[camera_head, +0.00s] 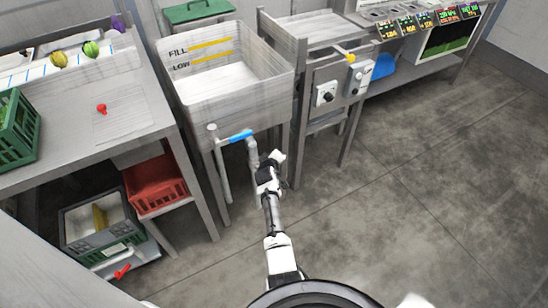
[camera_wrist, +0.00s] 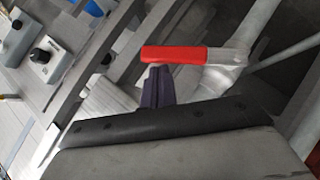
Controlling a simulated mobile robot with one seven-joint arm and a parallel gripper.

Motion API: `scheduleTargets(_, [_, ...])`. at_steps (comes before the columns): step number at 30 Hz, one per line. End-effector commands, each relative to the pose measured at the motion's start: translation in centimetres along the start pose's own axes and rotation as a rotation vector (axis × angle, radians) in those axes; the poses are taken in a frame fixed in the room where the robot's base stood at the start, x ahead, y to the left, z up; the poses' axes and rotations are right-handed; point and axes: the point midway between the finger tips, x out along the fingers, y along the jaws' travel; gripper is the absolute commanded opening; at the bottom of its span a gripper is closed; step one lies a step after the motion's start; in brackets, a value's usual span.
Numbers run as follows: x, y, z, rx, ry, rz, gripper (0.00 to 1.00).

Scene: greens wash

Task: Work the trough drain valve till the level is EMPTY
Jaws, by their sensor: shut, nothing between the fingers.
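The pale trough (camera_head: 268,88) stands on legs at the middle back in the head view, with yellow FILL and LOW marks on its inner wall. I cannot tell the water level in it. A pipe with a blue handle (camera_head: 240,135) runs at its front. In the wrist view a red lever handle (camera_wrist: 186,54) sits on a grey valve body (camera_wrist: 229,60). It is hidden in the head view. My gripper (camera_wrist: 158,73) is shut and empty, its dark fingers right by the red handle's underside; contact is unclear. It also shows in the head view (camera_head: 278,158), below the trough's front.
A steel counter (camera_head: 150,98) stands left, with a green crate (camera_head: 17,130) on it and a red crate (camera_head: 155,185) below. A steel stand with a knob panel (camera_head: 326,94) stands right of the trough. The floor at right is clear.

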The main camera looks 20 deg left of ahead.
Motion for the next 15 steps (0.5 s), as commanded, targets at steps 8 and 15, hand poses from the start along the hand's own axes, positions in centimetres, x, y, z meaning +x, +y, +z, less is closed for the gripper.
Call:
scheduleTargets(8, [1.8, -0.2, 1.7, 0.016, -0.002, -0.016, 0.0])
scheduleTargets(15, [2.9, -0.4, 2.9, 0.015, -0.002, -0.015, 0.0])
